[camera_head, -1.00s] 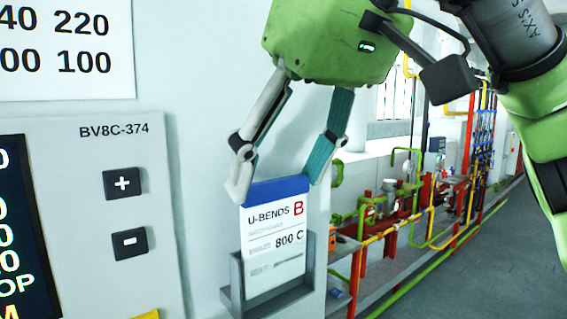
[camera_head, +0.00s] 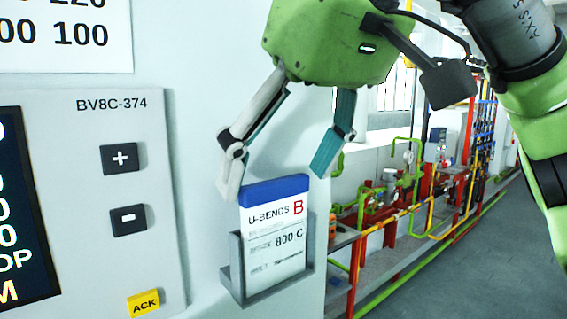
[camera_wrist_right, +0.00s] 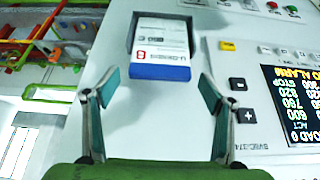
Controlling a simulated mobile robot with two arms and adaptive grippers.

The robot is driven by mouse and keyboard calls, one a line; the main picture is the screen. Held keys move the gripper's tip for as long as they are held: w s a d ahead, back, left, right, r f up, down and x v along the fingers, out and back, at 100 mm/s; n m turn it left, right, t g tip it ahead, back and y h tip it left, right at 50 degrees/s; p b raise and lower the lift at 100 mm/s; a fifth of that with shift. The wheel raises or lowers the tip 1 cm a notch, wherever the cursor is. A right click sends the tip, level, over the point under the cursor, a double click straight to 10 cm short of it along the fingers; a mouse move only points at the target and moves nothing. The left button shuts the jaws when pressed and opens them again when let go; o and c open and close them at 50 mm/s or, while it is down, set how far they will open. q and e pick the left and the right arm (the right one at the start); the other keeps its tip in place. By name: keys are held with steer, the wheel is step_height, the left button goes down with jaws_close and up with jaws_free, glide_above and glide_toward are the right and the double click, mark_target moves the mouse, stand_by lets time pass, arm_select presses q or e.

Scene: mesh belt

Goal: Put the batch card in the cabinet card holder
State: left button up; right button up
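The batch card (camera_head: 275,240) is white with a blue top edge and reads "U-BENDS B 800 C". It stands upright in the grey card holder (camera_head: 237,270) on the cabinet front, its lower part behind the holder's rim. In the right wrist view the card (camera_wrist_right: 160,50) shows upside down, with its blue edge toward my gripper. My right gripper (camera_head: 272,188) is open just above the card, with its fingers apart on either side of the blue edge and clear of it. The open fingers also show in the right wrist view (camera_wrist_right: 152,92). My left gripper is not in view.
The cabinet panel (camera_head: 75,230) left of the holder carries plus and minus buttons, a yellow ACK button (camera_head: 143,303) and a dark display (camera_head: 20,220). A printed sign (camera_head: 65,35) hangs above. Pipes and red frames (camera_head: 400,200) stand behind at right, beside open floor.

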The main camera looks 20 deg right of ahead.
steer(key=v, duration=1.2)
